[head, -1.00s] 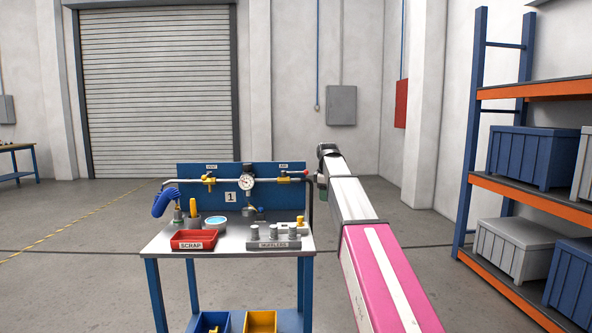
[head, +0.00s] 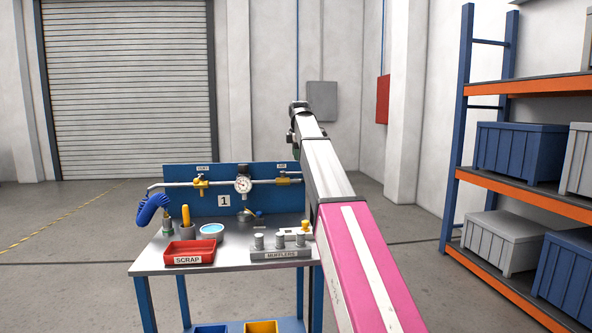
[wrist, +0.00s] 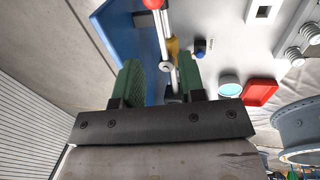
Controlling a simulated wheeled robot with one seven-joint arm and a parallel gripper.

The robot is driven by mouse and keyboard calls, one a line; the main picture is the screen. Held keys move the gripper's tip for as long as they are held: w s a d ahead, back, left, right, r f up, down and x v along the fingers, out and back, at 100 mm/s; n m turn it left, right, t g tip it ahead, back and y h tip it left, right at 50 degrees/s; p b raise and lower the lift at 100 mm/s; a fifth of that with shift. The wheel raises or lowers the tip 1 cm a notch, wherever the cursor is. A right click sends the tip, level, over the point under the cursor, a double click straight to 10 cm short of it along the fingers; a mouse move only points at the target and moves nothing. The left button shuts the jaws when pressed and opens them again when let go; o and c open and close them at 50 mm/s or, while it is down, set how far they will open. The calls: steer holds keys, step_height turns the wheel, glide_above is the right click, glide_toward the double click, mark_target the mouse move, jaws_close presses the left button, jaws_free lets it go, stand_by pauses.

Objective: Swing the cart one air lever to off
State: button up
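Cart 1 has a blue back panel (head: 222,208) with a pipe along it. The yellow air lever (head: 284,181) sits on the pipe below the AIR label, lying roughly along the pipe, partly beside my arm. In the wrist view a yellow piece on the pipe (wrist: 172,48), apparently this lever, lies beyond and between the fingertips. My gripper (wrist: 158,64) is open, with two green fingers wide apart and nothing held. Contact with the lever cannot be made out. In the head view my arm hides most of the gripper.
A second yellow valve (head: 201,187) under another label and a round gauge (head: 242,184) share the pipe. The cart top holds a red SCRAP tray (head: 190,253), a MUFFLERS rack (head: 281,254) and a blue-topped bowl (head: 211,229). Shelving (head: 530,193) stands at right.

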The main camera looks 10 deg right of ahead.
mark_target(295, 173)
steer(key=f, duration=0.3)
steer(key=w+f, duration=0.1)
steer(key=f, duration=0.2)
steer(key=shift+w+f, duration=0.15)
steer(key=shift+f, duration=0.05)
jaws_close()
